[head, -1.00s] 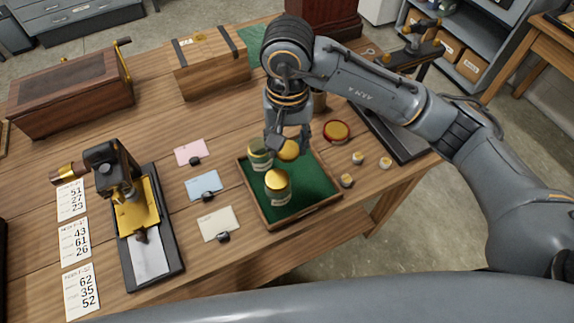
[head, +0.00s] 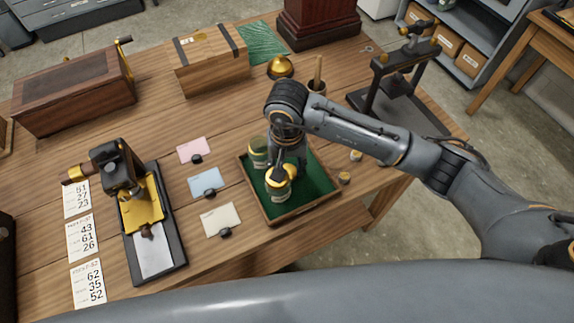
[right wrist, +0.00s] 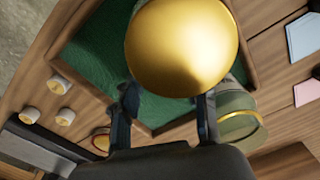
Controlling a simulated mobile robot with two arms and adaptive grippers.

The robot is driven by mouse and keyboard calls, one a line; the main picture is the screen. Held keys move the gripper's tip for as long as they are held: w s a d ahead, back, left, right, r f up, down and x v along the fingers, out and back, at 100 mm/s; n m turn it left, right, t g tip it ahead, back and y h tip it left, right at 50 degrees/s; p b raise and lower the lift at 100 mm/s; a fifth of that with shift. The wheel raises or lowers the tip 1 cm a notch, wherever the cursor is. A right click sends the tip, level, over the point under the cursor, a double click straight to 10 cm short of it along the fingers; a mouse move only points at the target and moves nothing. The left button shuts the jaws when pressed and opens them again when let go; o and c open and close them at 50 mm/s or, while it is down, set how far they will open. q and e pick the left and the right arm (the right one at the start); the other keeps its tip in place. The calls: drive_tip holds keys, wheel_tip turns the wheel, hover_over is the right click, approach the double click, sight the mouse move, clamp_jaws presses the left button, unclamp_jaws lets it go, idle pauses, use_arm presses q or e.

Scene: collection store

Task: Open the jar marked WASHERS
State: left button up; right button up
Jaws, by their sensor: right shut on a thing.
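A shallow wooden tray with a green lining (head: 317,203) stands near the table's front edge. In it, the front green jar (head: 278,194) is upright with a gold domed lid (right wrist: 180,45). My right gripper (head: 279,176) comes down over this jar, shut on the gold lid, with a finger on either side. The lid seems to sit on the jar. A second green jar (head: 259,152) stands behind it to the left, with a gold rim (right wrist: 240,127) and no domed lid visible. Jar labels are too small to read. My left gripper is not in view.
Small pale cylinders (head: 344,178) stand right of the tray. A red-and-gold round dish (right wrist: 101,140) is partly hidden. Pink, blue and cream cards (head: 217,219) lie left of the tray. A brass bell (head: 280,67), pencil cup (head: 317,87) and black press (head: 390,95) stand behind.

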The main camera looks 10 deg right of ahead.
drive_tip(key=shift+f+b, duration=0.25)
drive_tip(key=shift+b, duration=0.05)
drive_tip(key=o, duration=1.3)
drive_tip(key=shift+r, duration=0.1)
drive_tip(key=shift+r+p, duration=0.4)
drive_tip(key=shift+p, duration=0.15)
wheel_tip(320, 180, up, 12)
drive_tip(key=b, duration=0.3)
drive_tip(key=shift+f, duration=0.2)
